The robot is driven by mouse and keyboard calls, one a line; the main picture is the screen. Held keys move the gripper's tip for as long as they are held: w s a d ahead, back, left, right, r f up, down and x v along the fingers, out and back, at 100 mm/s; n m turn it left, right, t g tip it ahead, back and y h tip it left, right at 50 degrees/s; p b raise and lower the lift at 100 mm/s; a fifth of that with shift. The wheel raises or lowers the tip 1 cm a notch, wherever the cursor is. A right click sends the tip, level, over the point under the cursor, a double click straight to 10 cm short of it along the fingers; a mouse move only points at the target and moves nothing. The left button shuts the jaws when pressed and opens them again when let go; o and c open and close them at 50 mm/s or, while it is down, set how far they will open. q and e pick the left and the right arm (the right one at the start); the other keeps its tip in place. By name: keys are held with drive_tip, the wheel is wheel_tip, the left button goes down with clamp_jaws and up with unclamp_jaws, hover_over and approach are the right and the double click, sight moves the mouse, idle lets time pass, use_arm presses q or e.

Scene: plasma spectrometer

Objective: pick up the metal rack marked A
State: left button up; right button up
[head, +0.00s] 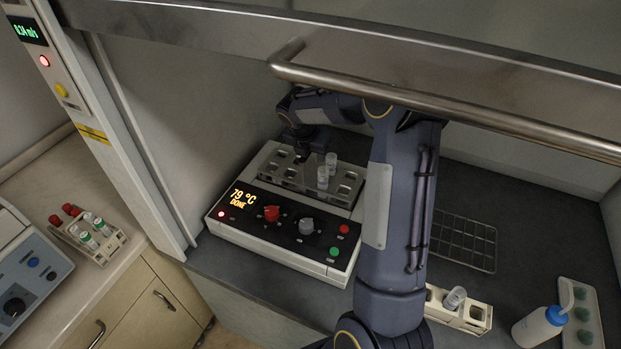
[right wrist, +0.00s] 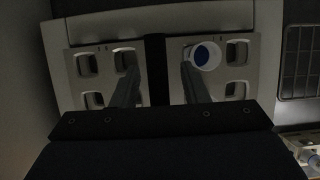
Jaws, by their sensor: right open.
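The metal rack (head: 347,190) sits in the top of the heater unit (head: 290,262), whose display reads 79 °C DONE. It is grey with square openings; I cannot read a letter A on it. My right gripper (head: 301,152) is over the rack's far left part. In the right wrist view, the open fingers of my right gripper (right wrist: 160,95) straddle a dark upright bar (right wrist: 155,60) across the middle of the rack (right wrist: 85,68). I cannot tell if they touch it. A blue-centred tube (right wrist: 203,54) is near the right finger. My left gripper is out of view.
A metal handle bar (head: 440,106) of the hood sash crosses above my right arm. A wire grid (head: 463,241), a cream rack (head: 478,319) with a tube and a wash bottle (head: 537,328) are at right. Another tube rack (head: 100,247) stands on the left bench.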

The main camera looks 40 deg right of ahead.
clamp_jaws()
drive_tip(key=shift+r, duration=0.15)
idle(0.4)
